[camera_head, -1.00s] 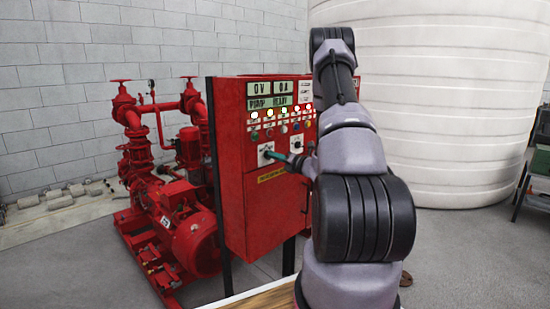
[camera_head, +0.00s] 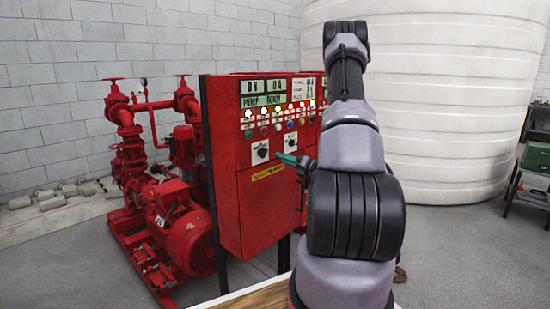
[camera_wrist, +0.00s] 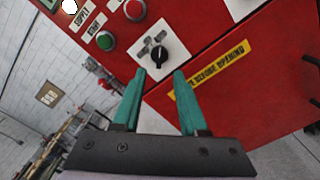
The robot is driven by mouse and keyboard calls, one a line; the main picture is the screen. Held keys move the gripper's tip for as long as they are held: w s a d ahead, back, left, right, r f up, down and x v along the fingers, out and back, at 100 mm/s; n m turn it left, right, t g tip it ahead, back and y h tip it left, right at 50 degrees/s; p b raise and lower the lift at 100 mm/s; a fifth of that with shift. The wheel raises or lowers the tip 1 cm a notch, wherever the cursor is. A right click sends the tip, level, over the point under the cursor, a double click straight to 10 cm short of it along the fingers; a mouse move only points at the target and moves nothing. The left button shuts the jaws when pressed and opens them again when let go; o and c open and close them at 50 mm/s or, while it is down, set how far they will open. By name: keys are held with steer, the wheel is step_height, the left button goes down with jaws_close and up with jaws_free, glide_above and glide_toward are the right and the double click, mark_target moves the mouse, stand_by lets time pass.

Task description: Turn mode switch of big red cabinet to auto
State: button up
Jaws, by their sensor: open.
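The big red cabinet (camera_head: 228,180) stands in the middle of the head view. On its front, a black rotary mode switch (camera_head: 261,152) sits on a white plate above a yellow label. In the wrist view this switch (camera_wrist: 157,53) lies just beyond the fingertips, near the middle. I cannot tell for sure which position it points to. My gripper (camera_wrist: 161,73) is open and empty, its two teal fingers pointing at the switch, apart from it. In the head view my gripper (camera_head: 282,158) shows to the right of the switch, partly hidden by my arm.
A second switch (camera_head: 291,142) sits to the right on the cabinet. Lamps and buttons (camera_head: 277,126) line the panel above. Red pumps (camera_head: 185,225) stand to the left. A large white tank (camera_head: 440,90) stands behind. A cabinet handle (camera_wrist: 311,61) shows at the wrist view's right edge.

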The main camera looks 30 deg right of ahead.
steer(key=shift+v, duration=1.4)
steer(key=s+a+r+n+g+y, duration=0.2)
steer(key=s+a+r+n+g, duration=0.15)
steer(key=a+r+n, duration=0.35)
steer(key=s+a+r+n+g+y, duration=0.2)
steer(key=s+a+r+n+g, duration=0.1)
steer(key=a+n+g, duration=0.4)
steer(key=s+a+r+n+g+y, duration=0.25)
steer(key=a+r+n, duration=0.3)
steer(key=a, duration=0.35)
steer(key=s+r+n+t+h, duration=0.1)
steer(key=s+r+n+h, duration=0.4)
steer(key=s+n, duration=0.3)
steer(key=s+r+n+t+h, duration=0.2)
steer(key=s+r+n+h, duration=0.3)
steer(key=s+n, duration=0.3)
steer(key=shift+s+n+h, duration=0.35)
steer(key=shift+n, duration=0.4)
